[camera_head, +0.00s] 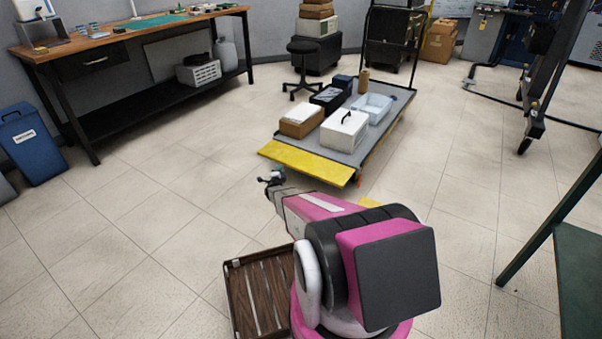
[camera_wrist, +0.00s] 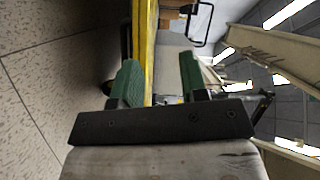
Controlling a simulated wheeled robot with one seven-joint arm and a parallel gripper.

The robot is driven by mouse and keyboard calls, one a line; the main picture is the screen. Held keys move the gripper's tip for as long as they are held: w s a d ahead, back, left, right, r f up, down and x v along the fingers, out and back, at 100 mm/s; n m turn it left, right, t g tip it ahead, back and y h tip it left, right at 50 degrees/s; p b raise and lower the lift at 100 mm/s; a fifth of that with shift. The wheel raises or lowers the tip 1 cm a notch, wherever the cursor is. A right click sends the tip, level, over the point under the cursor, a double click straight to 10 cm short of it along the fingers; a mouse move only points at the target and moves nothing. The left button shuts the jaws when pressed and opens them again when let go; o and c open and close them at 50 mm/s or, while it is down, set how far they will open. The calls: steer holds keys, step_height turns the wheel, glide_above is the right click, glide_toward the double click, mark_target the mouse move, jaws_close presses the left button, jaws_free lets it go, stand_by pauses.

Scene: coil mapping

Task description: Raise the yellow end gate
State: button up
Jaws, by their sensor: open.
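The yellow end gate (camera_head: 306,163) is at the near end of a flat grey cart (camera_head: 349,158). It lies lowered, sticking out from the deck toward me. My gripper (camera_head: 272,178) is in front of the gate's near edge, toward its left part. In the wrist view my gripper (camera_wrist: 159,62) has its two green fingers spread apart. The gate (camera_wrist: 144,35) shows there nearly edge-on as a yellow strip running between the fingers. I cannot tell whether it lies within their reach or beyond the tips, and no contact shows.
The cart carries a brown box (camera_head: 301,122), a white case (camera_head: 344,131), a clear bin (camera_head: 372,108) and dark boxes. A slatted brown tray (camera_head: 262,290) lies beside my base. A workbench (camera_head: 130,36) stands at left, a green-topped table (camera_head: 580,270) at right. Floor around the cart is mostly clear.

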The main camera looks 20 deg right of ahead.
mark_target(304, 164)
steer(key=d+f+m+g+h, duration=0.2)
steer(key=d+f+m+h, duration=0.45)
steer(key=f, duration=0.35)
steer(key=x, duration=0.9)
steer(key=shift+d+r+m+g+h, duration=0.3)
steer(key=shift+d+r+m+h, duration=0.1)
steer(key=shift+m+h, duration=0.05)
steer(key=shift+s, duration=0.2)
jaws_close()
